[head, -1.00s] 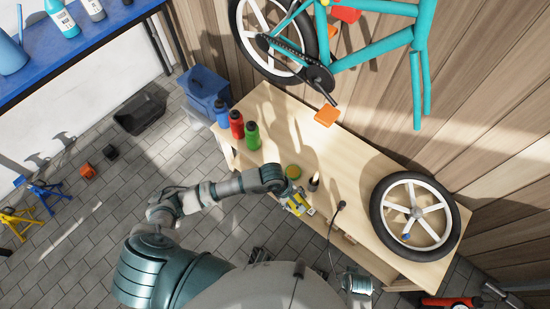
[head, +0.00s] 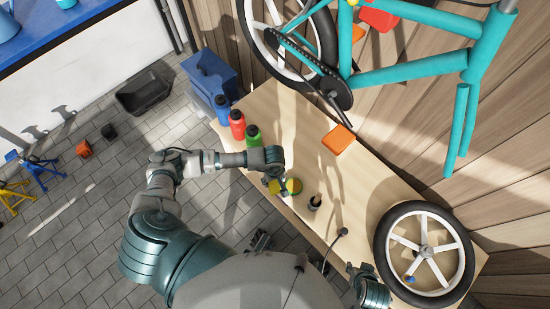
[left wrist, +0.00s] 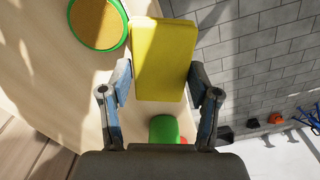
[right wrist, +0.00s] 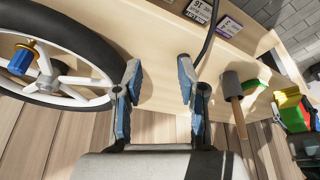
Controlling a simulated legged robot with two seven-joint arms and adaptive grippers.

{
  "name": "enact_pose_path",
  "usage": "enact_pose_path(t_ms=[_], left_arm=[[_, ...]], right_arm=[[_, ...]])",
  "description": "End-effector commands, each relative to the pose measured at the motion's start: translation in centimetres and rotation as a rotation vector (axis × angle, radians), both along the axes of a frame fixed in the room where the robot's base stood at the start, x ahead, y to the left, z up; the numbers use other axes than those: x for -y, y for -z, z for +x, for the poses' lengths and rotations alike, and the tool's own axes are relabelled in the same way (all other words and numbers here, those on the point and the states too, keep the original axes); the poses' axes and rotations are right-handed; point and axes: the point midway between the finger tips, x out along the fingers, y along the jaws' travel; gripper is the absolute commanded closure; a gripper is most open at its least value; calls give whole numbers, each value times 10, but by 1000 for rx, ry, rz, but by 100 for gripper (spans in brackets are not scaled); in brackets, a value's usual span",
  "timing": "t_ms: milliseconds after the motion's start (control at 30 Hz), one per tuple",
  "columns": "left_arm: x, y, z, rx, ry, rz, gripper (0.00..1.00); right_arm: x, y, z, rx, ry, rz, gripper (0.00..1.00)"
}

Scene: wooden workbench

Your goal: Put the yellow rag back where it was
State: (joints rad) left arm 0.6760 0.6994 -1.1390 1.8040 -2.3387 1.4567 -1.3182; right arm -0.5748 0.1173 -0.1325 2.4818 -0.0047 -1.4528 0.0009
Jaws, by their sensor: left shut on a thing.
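The yellow rag (left wrist: 163,60) is a folded block in the left wrist view, between the fingers of my left gripper (left wrist: 163,92), which is shut on it. In the head view the left gripper (head: 274,186) is over the bench's front edge, just left of a round green-rimmed tin (head: 293,186); only a little yellow shows there. Whether the rag touches the bench is unclear. My right gripper (right wrist: 159,82) is open and empty near the bicycle wheel, seen in the right wrist view.
Blue, red and green bottles (head: 253,136) stand at the bench's left end. A wheel (head: 424,253) lies at the right end, near a black cable (head: 340,234). An orange block (head: 338,139) is at the back; the bicycle (head: 410,72) is above.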

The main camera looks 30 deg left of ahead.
Motion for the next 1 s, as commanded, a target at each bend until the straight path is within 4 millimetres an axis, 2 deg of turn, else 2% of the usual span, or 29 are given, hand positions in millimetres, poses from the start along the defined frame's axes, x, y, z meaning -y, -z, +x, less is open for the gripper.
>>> enact_pose_path(t_ms=[33,200,400,500,700,967,1000], left_arm=[[-7,4,14,-1,-5,1,71],[-28,9,56,-1,-4,2,71],[-48,11,85,-1,0,-1,71],[-51,14,89,-1,0,-3,71],[-52,43,88,-4,0,-4,71],[-50,45,89,-1,1,-1,71],[-50,45,89,-1,1,0,28]], right_arm=[[-1,3,8,35,-3,7,60],[-9,0,38,178,-12,44,60],[-18,-8,60,301,-19,72,60],[-21,-11,66,332,-21,77,60],[-30,-20,87,453,-28,105,60],[-30,-24,91,481,-29,114,60],[-29,-24,91,481,-28,115,60]])
